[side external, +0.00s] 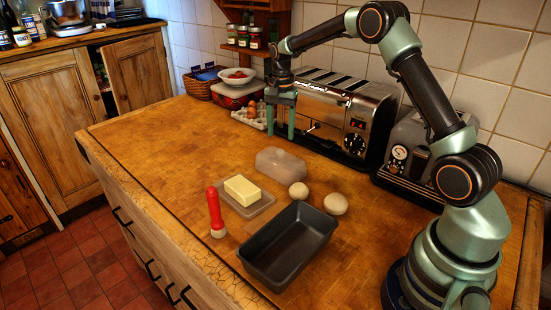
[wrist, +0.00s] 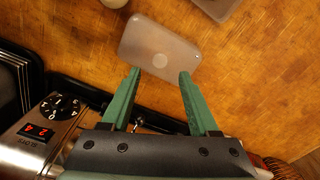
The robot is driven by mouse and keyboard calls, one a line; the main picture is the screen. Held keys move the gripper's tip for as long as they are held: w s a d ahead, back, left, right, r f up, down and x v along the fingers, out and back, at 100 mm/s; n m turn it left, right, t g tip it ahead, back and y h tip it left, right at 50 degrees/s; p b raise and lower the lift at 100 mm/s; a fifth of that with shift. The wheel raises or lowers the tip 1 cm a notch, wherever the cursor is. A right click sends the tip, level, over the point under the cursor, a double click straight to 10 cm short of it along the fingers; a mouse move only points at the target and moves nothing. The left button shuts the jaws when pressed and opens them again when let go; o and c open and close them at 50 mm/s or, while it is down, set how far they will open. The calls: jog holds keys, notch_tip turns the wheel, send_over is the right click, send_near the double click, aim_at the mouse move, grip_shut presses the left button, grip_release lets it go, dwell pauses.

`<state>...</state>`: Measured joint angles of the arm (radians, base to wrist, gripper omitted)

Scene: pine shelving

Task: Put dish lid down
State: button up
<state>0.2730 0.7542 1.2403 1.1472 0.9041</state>
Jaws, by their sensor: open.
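The dish lid (side external: 281,165), a pale translucent box shape, rests on the wooden counter behind the dough balls. It also shows in the wrist view (wrist: 158,40), just beyond my fingertips. The butter dish (side external: 266,204) sits in front and to the left of the lid, with a yellow block of butter (side external: 243,189) on it. A corner of the dish shows at the top of the wrist view (wrist: 214,7). My gripper (side external: 280,135) is open, beside the toaster's left end and behind the lid. In the wrist view its fingers (wrist: 160,72) are apart with nothing held between them.
A toaster (side external: 310,108) stands close to my gripper's right. An egg tray (side external: 243,116) lies behind it. Two pale balls (side external: 298,190) (side external: 335,204), a dark loaf tin (side external: 265,264) and a red-handled brush (side external: 215,210) are near the front. The counter's left half is clear.

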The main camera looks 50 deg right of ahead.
aim_at(280, 151)
jog(key=s+a+r+n+t, duration=0.1)
jog(key=s+a+r+n, duration=0.3)
jog(key=r, duration=0.4)
jog(key=s+a+r+n+t, duration=0.2)
jog(key=s+a+r, duration=0.25)
jog(key=r, duration=0.25)
jog(key=s+a+f+n+t, duration=0.1)
jog(key=s+a+n, duration=0.1)
jog(key=s, duration=0.4)
jog(key=s+a+f+n+t, duration=0.1)
jog(key=s+a+n, duration=0.2)
jog(key=s+n, duration=0.2)
jog(key=shift+s+a+n+t, duration=0.25)
jog(key=shift+s+n+t, duration=0.05)
jog(key=shift+s, duration=0.7)
